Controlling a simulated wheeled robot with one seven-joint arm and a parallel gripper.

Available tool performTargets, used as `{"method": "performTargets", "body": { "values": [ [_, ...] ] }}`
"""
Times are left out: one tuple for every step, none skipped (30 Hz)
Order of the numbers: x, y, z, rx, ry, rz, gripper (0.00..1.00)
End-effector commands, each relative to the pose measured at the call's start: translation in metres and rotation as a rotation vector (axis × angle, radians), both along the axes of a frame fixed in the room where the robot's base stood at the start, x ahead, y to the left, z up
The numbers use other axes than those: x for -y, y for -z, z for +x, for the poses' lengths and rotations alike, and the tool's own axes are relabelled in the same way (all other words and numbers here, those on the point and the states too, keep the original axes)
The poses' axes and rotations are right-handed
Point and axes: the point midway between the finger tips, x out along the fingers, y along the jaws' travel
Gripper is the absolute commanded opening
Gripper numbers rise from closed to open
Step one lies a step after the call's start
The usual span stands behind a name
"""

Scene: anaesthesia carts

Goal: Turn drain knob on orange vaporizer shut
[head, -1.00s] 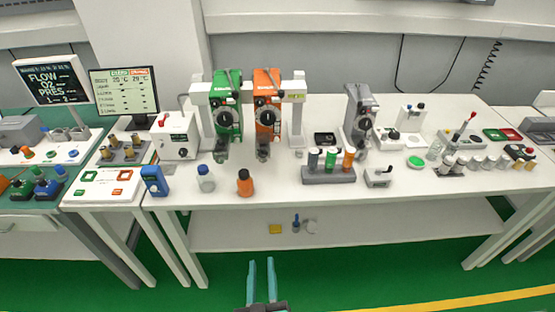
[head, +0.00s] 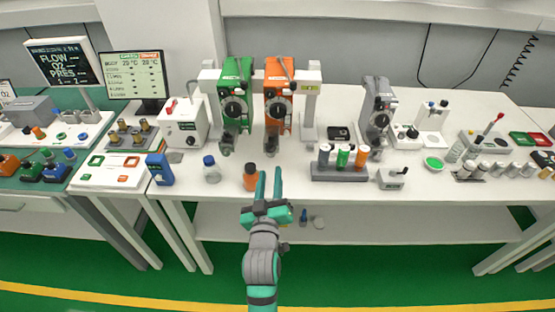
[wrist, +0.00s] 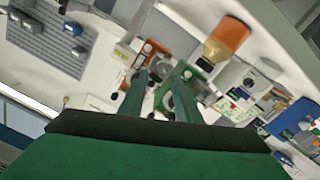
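The orange vaporizer (head: 278,108) hangs upright on a white stand, just right of the green vaporizer (head: 235,100). It has a black dial on its front, and a small grey drain part (head: 270,148) shows at its foot. Whether that drain knob is open or shut is too small to tell. My gripper (head: 269,182) is open and empty, pointing up in the picture below the orange vaporizer, beside the orange bottle. In the wrist view, two parallel fingers (wrist: 158,98) are apart with nothing held. Orange and green bodies show beyond them, tilted and partly hidden by the fingers.
An orange bottle (head: 251,178) and a blue-capped bottle (head: 211,170) stand near the table's front edge. A grey rack (head: 340,172) with coloured bottles stands right. A grey vaporizer (head: 377,110) stands behind it. Some bare table lies between bottles and rack.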

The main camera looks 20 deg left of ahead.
Motion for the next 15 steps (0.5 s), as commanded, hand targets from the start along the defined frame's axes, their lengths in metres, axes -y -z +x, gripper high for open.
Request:
{"method": "performTargets", "body": {
  "values": [
    [-0.004, -0.001, 0.009, 0.001, -0.003, 0.0, 0.3],
    [-0.007, -0.001, 0.013, 0.001, -0.004, 0.0, 0.3],
    [-0.009, -0.001, 0.02, 0.001, -0.005, 0.0, 0.3],
    [-0.011, -0.001, 0.025, 0.0, -0.006, 0.001, 0.3],
    [-0.012, 0.0, 0.03, 0.0, -0.006, 0.001, 0.3],
    [-0.013, -0.001, 0.036, 0.001, -0.005, 0.001, 0.3],
    [-0.014, 0.0, 0.04, 0.0, -0.004, 0.001, 0.3],
    [-0.014, 0.0, 0.045, 0.0, -0.002, 0.001, 0.3],
    [-0.014, -0.001, 0.05, 0.001, 0.0, 0.001, 0.3],
    [-0.014, 0.0, 0.054, -0.001, 0.001, 0.001, 0.3],
    [-0.014, 0.0, 0.058, 0.0, 0.003, 0.001, 0.3],
    [-0.013, 0.0, 0.062, 0.001, 0.005, 0.001, 0.3],
    [-0.013, 0.0, 0.065, 0.0, 0.006, 0.001, 0.3],
    [-0.013, 0.0, 0.067, -0.001, 0.008, 0.001, 0.3],
    [-0.012, 0.0, 0.07, -0.001, 0.009, 0.001, 0.3]
  ]
}}
